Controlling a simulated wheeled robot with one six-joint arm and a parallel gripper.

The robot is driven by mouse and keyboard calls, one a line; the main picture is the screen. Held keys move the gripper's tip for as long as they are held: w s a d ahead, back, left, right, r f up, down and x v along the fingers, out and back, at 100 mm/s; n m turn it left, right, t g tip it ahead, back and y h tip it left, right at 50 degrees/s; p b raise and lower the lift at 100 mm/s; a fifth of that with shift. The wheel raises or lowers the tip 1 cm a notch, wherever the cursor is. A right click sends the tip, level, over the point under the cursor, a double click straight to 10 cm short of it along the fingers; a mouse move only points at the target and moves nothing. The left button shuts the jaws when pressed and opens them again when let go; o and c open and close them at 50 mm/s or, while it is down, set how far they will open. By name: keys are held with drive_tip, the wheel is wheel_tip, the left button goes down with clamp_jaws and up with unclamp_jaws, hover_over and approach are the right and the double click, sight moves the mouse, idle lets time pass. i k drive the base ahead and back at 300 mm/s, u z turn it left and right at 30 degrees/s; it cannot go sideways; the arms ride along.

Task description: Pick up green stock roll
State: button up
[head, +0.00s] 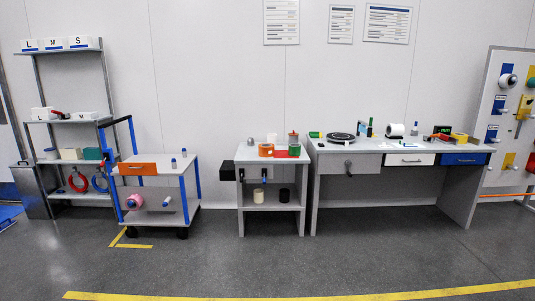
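A small green round shape (294,150), which looks like a roll, is on top of the small middle table, at its right side. It is beside a red item (281,154) and in front of a brown-orange upright thing (293,138). It is too small to tell whether it touches them. Another small green item (315,134) lies at the left end of the long desk; its exact shape is unclear. My gripper is not in this view.
The small table (272,207) also bears an orange roll (265,150). A blue-framed cart (158,216) stands left, the long desk (345,146) right. A shelf rack (67,122) stands far left. The grey floor in front is open, with a yellow line (300,297).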

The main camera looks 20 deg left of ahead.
sight(294, 149)
drive_tip(key=u, duration=0.45)
drive_tip(key=k, duration=0.55)
drive_tip(key=u, duration=0.4)
drive_tip(key=i, duration=1.8)
drive_tip(key=z, duration=0.3)
drive_tip(key=i, duration=2.05)
drive_tip(key=u, duration=0.35)
drive_tip(key=i, duration=2)
drive_tip(key=u, duration=0.25)
